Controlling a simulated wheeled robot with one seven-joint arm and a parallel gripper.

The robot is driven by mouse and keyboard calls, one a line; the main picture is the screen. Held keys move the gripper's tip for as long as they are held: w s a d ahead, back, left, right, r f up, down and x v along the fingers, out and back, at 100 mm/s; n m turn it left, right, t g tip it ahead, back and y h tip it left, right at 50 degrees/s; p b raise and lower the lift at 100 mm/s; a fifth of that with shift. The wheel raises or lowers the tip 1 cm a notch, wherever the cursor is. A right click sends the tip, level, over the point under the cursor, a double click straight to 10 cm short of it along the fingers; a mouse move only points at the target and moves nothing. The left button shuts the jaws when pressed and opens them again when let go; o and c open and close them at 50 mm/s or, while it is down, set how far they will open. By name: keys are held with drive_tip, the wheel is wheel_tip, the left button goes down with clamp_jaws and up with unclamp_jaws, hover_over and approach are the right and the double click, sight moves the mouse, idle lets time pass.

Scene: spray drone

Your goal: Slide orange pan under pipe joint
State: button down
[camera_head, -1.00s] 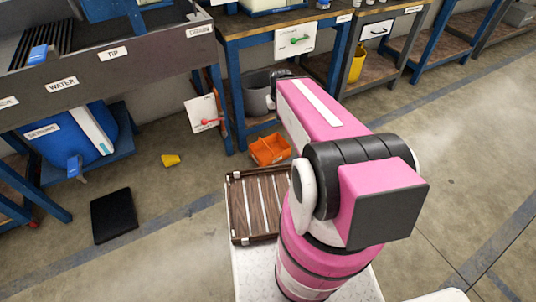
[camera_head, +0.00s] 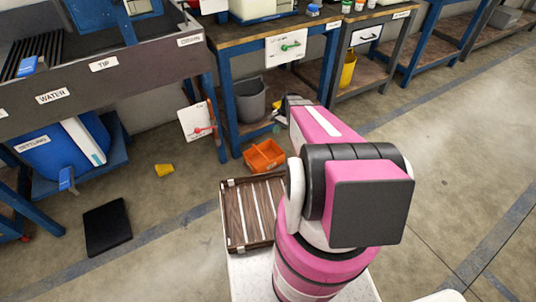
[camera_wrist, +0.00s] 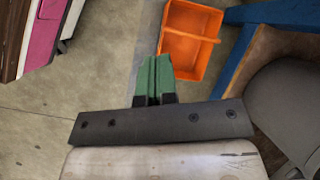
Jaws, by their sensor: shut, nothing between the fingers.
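The orange pan (camera_head: 264,156) is a shallow open tray with a divider, lying on the floor beside the blue bench leg. It also shows in the wrist view (camera_wrist: 203,22), just beyond my fingertips. My gripper (camera_wrist: 154,66) has green fingers that are closed together with nothing between them. The fingertips overlap the pan's near left corner in the picture; I cannot tell whether they touch it. In the head view my gripper is small and mostly hidden by my pink arm. I cannot clearly make out a pipe joint in either view.
A grey bucket (camera_head: 250,100) stands under the blue-legged bench (camera_head: 232,110). A white card with a red handle (camera_head: 196,121) is left of the bench leg. A yellow cup (camera_head: 164,170) and a black mat (camera_head: 107,227) lie on otherwise open floor at left.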

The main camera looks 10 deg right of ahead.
drive_tip(key=w+d+f+m+y, duration=0.2)
drive_tip(key=w+d+f+m, duration=0.15)
drive_tip(key=f, duration=0.45)
drive_tip(key=w+d+f+m+y, duration=0.25)
drive_tip(key=w+d+f, duration=0.2)
drive_tip(key=f, duration=0.35)
drive_tip(key=a+r+x, duration=0.1)
drive_tip(key=x, duration=1.2)
drive_tip(key=shift+s+a+m, duration=0.2)
drive_tip(key=shift+a+m, duration=0.15)
drive_tip(key=shift+m, duration=0.05)
drive_tip(key=shift+r+h, duration=0.1)
drive_tip(key=shift+h, duration=0.15)
drive_tip(key=s+a, duration=0.2)
drive_tip(key=a, duration=1.1)
drive_tip(key=s+a, duration=0.3)
drive_tip(key=a, duration=0.9)
drive_tip(key=shift+a, duration=0.35)
drive_tip(key=shift+s, duration=0.15)
